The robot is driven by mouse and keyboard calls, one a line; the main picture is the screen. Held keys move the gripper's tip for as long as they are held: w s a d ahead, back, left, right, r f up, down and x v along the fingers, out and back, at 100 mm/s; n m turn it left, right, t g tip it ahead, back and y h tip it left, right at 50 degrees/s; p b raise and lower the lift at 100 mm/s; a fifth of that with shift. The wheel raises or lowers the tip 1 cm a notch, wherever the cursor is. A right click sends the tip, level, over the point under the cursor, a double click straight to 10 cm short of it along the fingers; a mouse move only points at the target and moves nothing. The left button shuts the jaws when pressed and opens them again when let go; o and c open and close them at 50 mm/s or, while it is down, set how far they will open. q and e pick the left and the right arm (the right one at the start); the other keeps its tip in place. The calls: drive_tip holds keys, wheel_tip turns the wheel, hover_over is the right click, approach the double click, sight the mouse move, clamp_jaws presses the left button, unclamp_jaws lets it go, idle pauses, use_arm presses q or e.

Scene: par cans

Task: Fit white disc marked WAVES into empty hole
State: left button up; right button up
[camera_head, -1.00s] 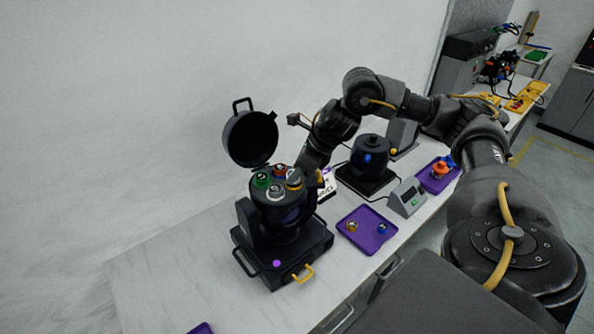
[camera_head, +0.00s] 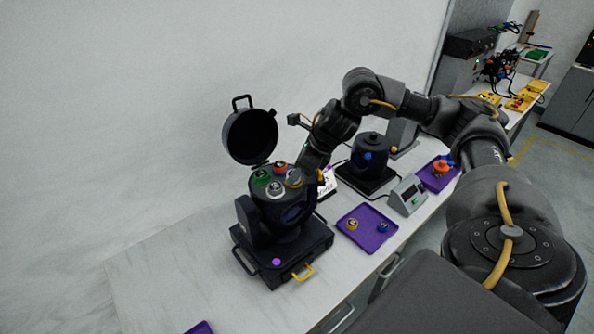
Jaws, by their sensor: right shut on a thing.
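A dark round housing (camera_head: 283,209) with its lid swung up stands at the middle left. Its top bears a green disc (camera_head: 260,178), an orange-red disc (camera_head: 280,169), a white disc (camera_head: 275,190) and a yellow-edged disc (camera_head: 294,179). The lettering is too small to read, and no empty hole can be made out. My right gripper (camera_head: 303,173) is at the right edge of this top, beside the yellow-edged disc. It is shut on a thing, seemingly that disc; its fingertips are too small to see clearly. My left gripper is out of view.
The raised lid (camera_head: 250,137) stands behind the housing. A purple tray (camera_head: 366,230) with a yellow-brown and a blue piece lies to the right. A grey wedge-shaped device (camera_head: 407,196), a dark pot (camera_head: 370,155) and another purple tray (camera_head: 438,178) stand beyond.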

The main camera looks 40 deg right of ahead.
drive_tip(key=shift+f, duration=0.25)
drive_tip(key=o, duration=1)
drive_tip(key=shift+c, duration=0.2)
drive_tip(key=shift+o, duration=0.4)
drive_tip(key=shift+s+d+r, duration=0.1)
drive_tip(key=shift+r, duration=0.2)
drive_tip(key=b+v, duration=0.1)
drive_tip(key=v, duration=0.3)
drive_tip(key=shift+s+d+r+b, duration=0.15)
drive_tip(key=shift+r+b, duration=0.1)
drive_tip(key=shift+b, duration=0.15)
drive_tip(key=p+v, duration=0.1)
drive_tip(key=v, duration=0.5)
drive_tip(key=shift+p, duration=0.35)
drive_tip(key=shift+f, duration=0.1)
